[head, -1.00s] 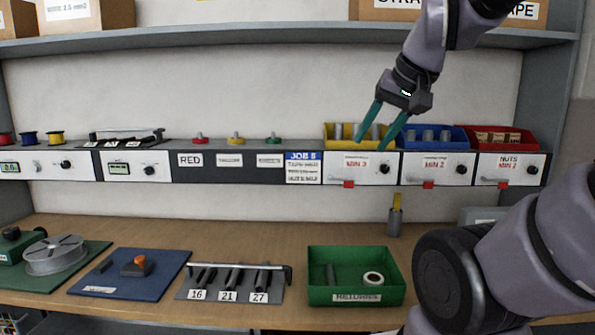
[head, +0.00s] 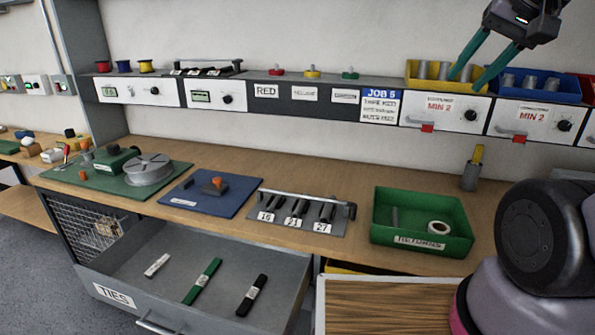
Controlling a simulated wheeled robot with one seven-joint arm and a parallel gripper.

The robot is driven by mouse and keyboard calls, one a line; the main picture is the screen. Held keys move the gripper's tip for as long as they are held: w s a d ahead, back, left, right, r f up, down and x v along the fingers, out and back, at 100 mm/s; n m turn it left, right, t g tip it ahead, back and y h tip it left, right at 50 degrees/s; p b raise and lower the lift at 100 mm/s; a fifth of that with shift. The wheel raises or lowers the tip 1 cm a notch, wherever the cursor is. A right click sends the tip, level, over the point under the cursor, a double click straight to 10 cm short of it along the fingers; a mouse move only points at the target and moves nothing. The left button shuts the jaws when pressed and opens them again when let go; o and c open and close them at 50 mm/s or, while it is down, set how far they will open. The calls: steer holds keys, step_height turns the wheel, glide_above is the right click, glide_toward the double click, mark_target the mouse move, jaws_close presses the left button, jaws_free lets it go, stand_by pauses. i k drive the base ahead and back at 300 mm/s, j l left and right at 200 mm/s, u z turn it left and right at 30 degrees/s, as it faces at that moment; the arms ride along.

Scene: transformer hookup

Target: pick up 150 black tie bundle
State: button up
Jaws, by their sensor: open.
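The open grey drawer (head: 147,308) labelled TIES juts out below the bench at the lower left. Three tie bundles lie in it, apart from one another. The black tie bundle (head: 252,295) is the right one, with a pale label on its middle. The green tie bundle (head: 202,281) lies in the middle and the white tie bundle (head: 157,265) at the left. The label print is too small to read. My gripper (head: 468,60) is open, high at the upper right in front of the yellow bin, far from the drawer. It holds nothing.
A wooden bench (head: 330,170) runs behind the drawer. It carries a green tray (head: 375,225), a tool rack (head: 300,215), a blue mat (head: 185,205) and a reel (head: 148,168). A wood-topped surface (head: 385,305) stands right of the drawer. The space above the drawer is clear.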

mark_target(255, 290)
steer(key=k+j+u, duration=0.15)
steer(key=k+j, duration=0.2)
steer(key=j+u, duration=0.1)
steer(key=u, duration=0.35)
steer(key=j+u, duration=0.15)
steer(key=u, duration=0.35)
steer(key=k, duration=0.05)
